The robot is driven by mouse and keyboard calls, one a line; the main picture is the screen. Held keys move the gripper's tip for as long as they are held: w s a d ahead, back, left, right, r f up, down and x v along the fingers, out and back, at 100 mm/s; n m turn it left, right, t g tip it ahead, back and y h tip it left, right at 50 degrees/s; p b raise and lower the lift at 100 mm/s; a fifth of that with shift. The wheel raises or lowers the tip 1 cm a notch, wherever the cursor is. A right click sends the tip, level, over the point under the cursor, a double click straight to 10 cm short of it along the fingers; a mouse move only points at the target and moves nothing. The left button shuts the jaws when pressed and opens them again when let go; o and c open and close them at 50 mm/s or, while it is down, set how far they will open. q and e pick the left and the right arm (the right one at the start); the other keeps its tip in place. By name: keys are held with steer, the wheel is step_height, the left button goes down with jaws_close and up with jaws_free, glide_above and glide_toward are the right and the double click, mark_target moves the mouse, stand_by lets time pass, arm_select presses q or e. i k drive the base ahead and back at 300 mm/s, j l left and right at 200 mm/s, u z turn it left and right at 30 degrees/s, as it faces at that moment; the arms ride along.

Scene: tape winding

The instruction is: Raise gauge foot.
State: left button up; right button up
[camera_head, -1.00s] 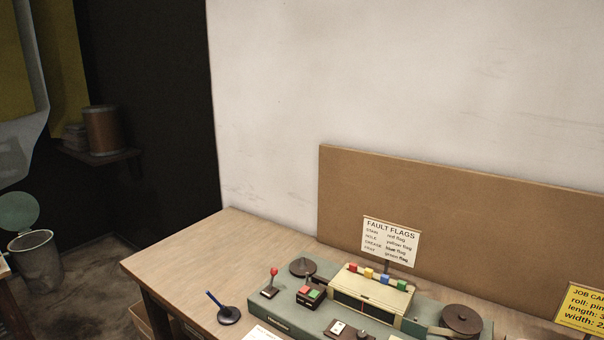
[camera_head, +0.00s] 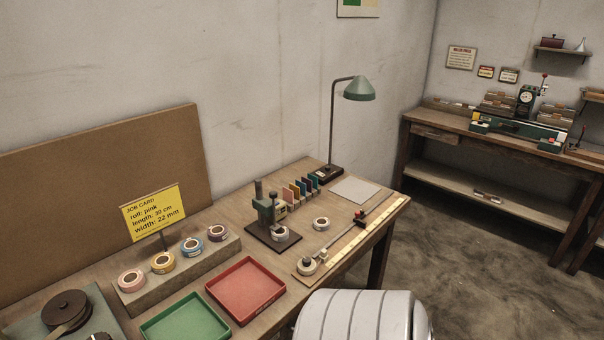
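A dial gauge (camera_head: 526,97) with a round white face stands on the far bench at the right. Neither of my grippers is in view.
The near bench carries a red tray (camera_head: 246,288), a green tray (camera_head: 188,322), tape rolls on a block (camera_head: 190,262), a ruler (camera_head: 352,240) and a lamp (camera_head: 358,88). A pale ribbed rounded shape (camera_head: 360,318) fills the bottom middle. Open floor (camera_head: 460,270) lies between the benches.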

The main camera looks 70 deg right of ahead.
mark_target(273, 194)
steer(key=z, duration=2.1)
